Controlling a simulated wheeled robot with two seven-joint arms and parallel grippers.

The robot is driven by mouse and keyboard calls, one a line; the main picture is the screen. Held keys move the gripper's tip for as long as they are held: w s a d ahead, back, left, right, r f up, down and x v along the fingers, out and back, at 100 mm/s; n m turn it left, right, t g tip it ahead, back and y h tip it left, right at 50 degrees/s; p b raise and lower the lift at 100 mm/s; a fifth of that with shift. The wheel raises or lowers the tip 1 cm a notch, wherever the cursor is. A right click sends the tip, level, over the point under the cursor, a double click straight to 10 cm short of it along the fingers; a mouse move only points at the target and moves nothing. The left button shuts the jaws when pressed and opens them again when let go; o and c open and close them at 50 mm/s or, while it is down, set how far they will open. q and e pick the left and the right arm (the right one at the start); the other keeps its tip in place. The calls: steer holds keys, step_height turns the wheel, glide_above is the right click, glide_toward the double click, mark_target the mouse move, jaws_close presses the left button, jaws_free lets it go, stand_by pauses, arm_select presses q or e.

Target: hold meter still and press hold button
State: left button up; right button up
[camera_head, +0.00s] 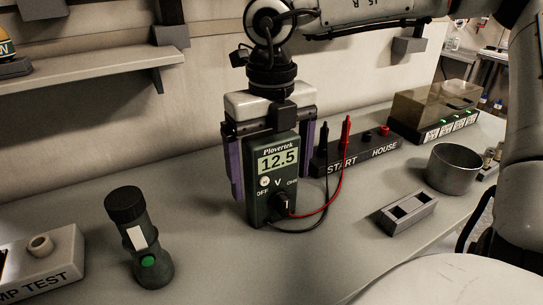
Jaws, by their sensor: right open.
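The meter (277,172), dark green and marked Plovertek, stands upright on the grey bench and reads 12.5. A small round pale button (265,182) and a dial (283,203) show on its face. A red and a black lead run from its lower front to probes at the START block. My right gripper (272,190) points down from above, with one purple-padded finger on each side of the meter. It is open, with a visible gap at the left finger. I cannot tell how deep the meter sits between the fingers. My left gripper is not in view.
A flashlight (139,240) stands at the left, near the lamp test box (42,262). The START/HOUSE terminal block (357,150) is behind right. A metal cup (453,168), a slotted grey block (408,212) and a clear-covered box (434,112) stand at the right. A shelf (90,68) is upper left.

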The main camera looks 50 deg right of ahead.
steer(key=shift+f, duration=0.1)
steer(key=c, duration=1.4)
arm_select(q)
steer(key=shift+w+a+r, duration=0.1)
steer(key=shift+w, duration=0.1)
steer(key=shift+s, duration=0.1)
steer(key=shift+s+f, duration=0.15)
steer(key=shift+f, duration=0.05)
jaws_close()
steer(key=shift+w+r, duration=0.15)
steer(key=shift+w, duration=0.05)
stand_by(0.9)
